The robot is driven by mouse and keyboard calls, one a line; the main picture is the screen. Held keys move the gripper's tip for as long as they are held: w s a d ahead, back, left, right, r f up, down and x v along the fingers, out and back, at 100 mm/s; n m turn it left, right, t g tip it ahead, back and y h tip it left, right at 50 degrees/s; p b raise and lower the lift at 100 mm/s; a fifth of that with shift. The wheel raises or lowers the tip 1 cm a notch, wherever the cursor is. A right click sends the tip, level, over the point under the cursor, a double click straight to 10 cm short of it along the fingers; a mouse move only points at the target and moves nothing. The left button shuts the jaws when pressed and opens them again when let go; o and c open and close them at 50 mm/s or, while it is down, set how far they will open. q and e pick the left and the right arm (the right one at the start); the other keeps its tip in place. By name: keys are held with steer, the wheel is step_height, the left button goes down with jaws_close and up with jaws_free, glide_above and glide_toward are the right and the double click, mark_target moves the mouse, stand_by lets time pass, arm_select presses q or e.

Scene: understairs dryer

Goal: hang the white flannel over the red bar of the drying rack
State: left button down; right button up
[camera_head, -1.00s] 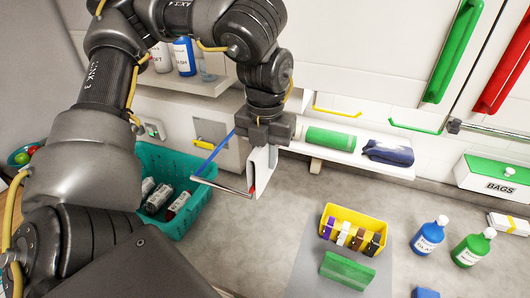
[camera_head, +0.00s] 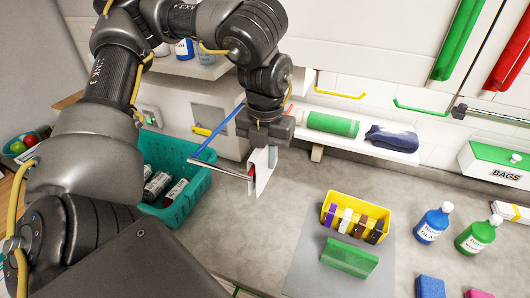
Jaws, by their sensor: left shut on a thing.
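My left gripper (camera_head: 268,132) is shut on the white flannel (camera_head: 264,168), which hangs below its jaws as a narrow white piece. The drying rack shows a blue bar (camera_head: 218,131) and a grey front bar (camera_head: 222,169), both left of the gripper. A small part of the red bar (camera_head: 251,184) shows at the flannel's lower left edge. The gripper is right over the red bar's side of the rack and hides most of that bar. The flannel is at the red bar, but I cannot tell how it lies over it. My right gripper is not in view.
A teal basket (camera_head: 198,192) with bottles stands below the rack at left. A shelf (camera_head: 350,141) behind holds a green roll (camera_head: 333,124) and a dark blue cloth (camera_head: 392,137). A yellow tray (camera_head: 338,201) and bottles stand on the counter at right. Bare counter lies between.

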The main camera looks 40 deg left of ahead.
arm_select(q)
steer(key=shift+f+b, duration=0.4)
steer(key=shift+f, duration=0.4)
steer(key=c, duration=1.2)
jaws_free()
step_height(320, 180, up, 10)
steer(key=shift+r+b, duration=0.25)
steer(key=shift+b, duration=0.05)
steer(key=shift+r, duration=0.1)
steer(key=shift+a, duration=0.1)
